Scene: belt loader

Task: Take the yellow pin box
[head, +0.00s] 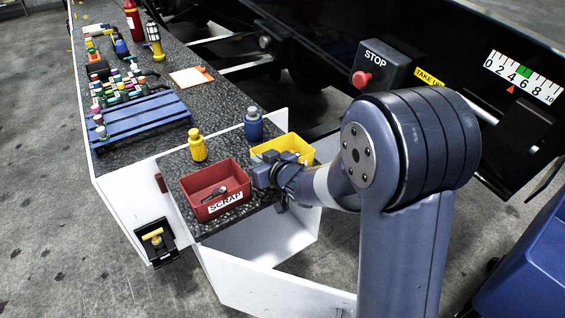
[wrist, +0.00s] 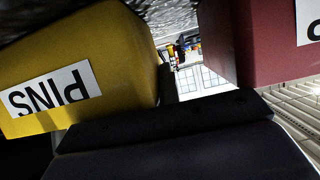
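The yellow pin box (head: 296,143) stands upright at the right end of the small speckled shelf, partly hidden behind my gripper and arm. In the wrist view the yellow pin box (wrist: 120,50) fills the upper left, with its white PINS label upside down. My gripper (head: 266,170) is at the near left side of the yellow box, between it and the red scrap box (head: 200,208). In the wrist view dark gripper parts cover the bottom and reach close to the yellow wall. I cannot tell whether they touch it, or how far apart the fingers are.
A yellow bottle (head: 197,145) and a blue bottle (head: 253,124) stand behind the boxes. The red box (wrist: 262,45) is close on the right in the wrist view. A red STOP button (head: 362,80) is behind my arm. A long counter (head: 215,95) holds a blue pallet (head: 140,122).

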